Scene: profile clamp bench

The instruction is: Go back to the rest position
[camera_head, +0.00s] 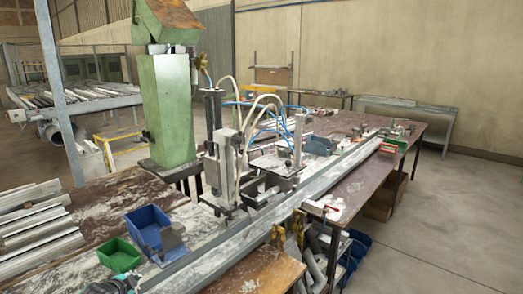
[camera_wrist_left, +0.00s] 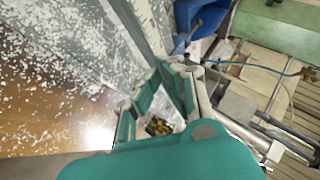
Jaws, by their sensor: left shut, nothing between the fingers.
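My left gripper (camera_head: 118,286) shows only in part at the bottom edge of the head view, low over the bench's near end, close to the small green bin (camera_head: 119,257). In the left wrist view its fingers (camera_wrist_left: 168,72) come together at their tips, with nothing held between them. A blue bin (camera_wrist_left: 190,20) shows beyond the fingertips there. My right gripper is in neither view.
The blue bin (camera_head: 147,228) stands beside the green bin. A long metal rail (camera_head: 255,222) runs along the bench, with a pneumatic clamp unit (camera_head: 222,165) and hoses. A green column (camera_head: 168,110) rises behind. Metal profiles (camera_head: 38,225) lie at left. Open floor (camera_head: 455,220) is at right.

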